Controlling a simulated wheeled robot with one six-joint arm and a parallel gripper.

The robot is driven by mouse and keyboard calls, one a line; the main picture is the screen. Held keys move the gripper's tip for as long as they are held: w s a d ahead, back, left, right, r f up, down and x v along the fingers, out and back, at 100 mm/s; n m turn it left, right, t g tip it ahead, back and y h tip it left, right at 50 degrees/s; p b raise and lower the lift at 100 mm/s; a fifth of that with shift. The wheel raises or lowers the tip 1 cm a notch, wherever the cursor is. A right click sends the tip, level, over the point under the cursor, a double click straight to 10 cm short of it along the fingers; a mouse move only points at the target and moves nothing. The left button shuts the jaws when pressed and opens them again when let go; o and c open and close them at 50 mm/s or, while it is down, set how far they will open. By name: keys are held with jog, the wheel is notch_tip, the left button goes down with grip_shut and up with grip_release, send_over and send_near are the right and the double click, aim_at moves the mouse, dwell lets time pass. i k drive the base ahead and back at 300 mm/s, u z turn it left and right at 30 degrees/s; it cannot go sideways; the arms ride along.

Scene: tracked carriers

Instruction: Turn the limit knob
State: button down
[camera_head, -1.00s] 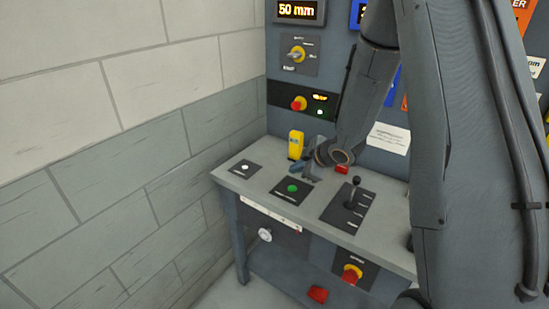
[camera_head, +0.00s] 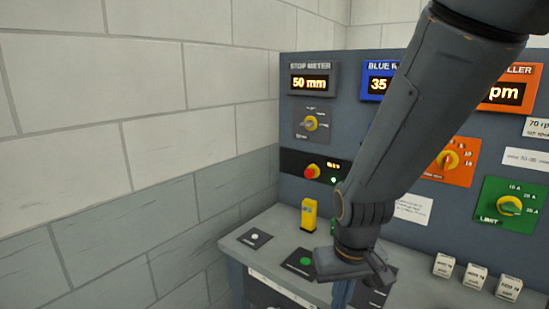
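The limit knob (camera_head: 509,206) is a yellow and green dial on a green plate (camera_head: 489,221) marked LIMIT. It is on the upright panel at the right, with amp marks around it. My gripper (camera_head: 372,283) is low in the middle, over the bench and well to the left of the limit knob, not touching it. Its fingers are partly hidden by my own wrist and I cannot tell how far apart they are.
An orange plate (camera_head: 436,172) with a yellow knob is left of the limit knob. White labelled blocks (camera_head: 476,276) stand on the bench below it. A yellow device (camera_head: 309,215) stands left of my arm. Displays line the panel's top.

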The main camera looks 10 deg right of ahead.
aim_at(508, 207)
jog(key=z, duration=1.5)
jog(key=k, duration=0.65)
jog(key=z, duration=0.5)
jog(key=i, duration=0.5)
jog(key=z, duration=0.05)
